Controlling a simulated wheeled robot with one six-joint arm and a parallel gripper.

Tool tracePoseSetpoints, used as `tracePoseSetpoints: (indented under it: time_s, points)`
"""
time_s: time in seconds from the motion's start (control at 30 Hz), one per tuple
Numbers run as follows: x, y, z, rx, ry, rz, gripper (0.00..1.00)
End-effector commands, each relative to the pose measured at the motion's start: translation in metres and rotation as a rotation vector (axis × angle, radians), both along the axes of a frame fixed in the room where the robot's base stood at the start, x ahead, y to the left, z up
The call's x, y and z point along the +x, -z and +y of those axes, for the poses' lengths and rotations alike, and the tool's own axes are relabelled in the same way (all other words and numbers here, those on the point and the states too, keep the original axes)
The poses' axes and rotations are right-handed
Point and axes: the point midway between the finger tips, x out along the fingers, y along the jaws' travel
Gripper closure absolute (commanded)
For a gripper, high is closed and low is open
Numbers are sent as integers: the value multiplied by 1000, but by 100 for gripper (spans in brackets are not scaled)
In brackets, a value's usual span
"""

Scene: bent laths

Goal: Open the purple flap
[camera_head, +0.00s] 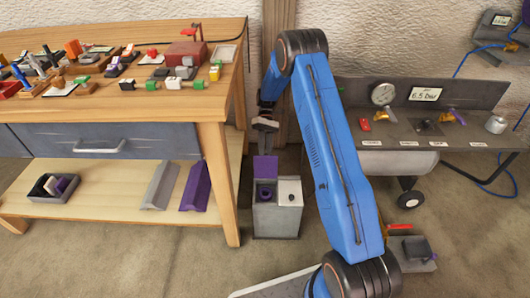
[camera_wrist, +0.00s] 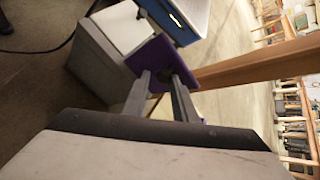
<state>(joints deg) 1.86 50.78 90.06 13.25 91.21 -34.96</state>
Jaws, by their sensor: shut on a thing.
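The purple flap (camera_head: 265,167) stands raised at the back of the left half of a grey two-part bin (camera_head: 276,222). Below it, the left compartment is open, with a dark purple thing (camera_head: 265,192) inside. My gripper (camera_head: 265,146) is at the flap's upper edge, pointing down. In the wrist view, the purple flap (camera_wrist: 150,54) lies at the tips of my gripper (camera_wrist: 163,78), which is shut on it. The exact grip line on the flap is hard to see.
A white lid (camera_head: 289,191) covers the bin's right half. A wooden workbench (camera_head: 215,105) full of small parts stands close on the left. A grey cart (camera_head: 430,135) with a gauge stands on the right. Open floor lies in front of the bin.

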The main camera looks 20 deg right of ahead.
Motion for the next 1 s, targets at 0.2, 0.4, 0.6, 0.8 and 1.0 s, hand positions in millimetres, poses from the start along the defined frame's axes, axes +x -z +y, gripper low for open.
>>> tracePoseSetpoints:
  time_s: [0.2, 0.4, 0.6, 0.8, 1.0]
  points:
    - [-5, 9, -6, -8, -4, 9, 67]
    - [-4, 7, -4, -7, -4, 8, 62]
    - [-3, 6, -3, -6, -5, 5, 62]
    - [-2, 5, -2, -6, -4, 4, 62]
    - [-2, 4, -2, -5, -4, 3, 62]
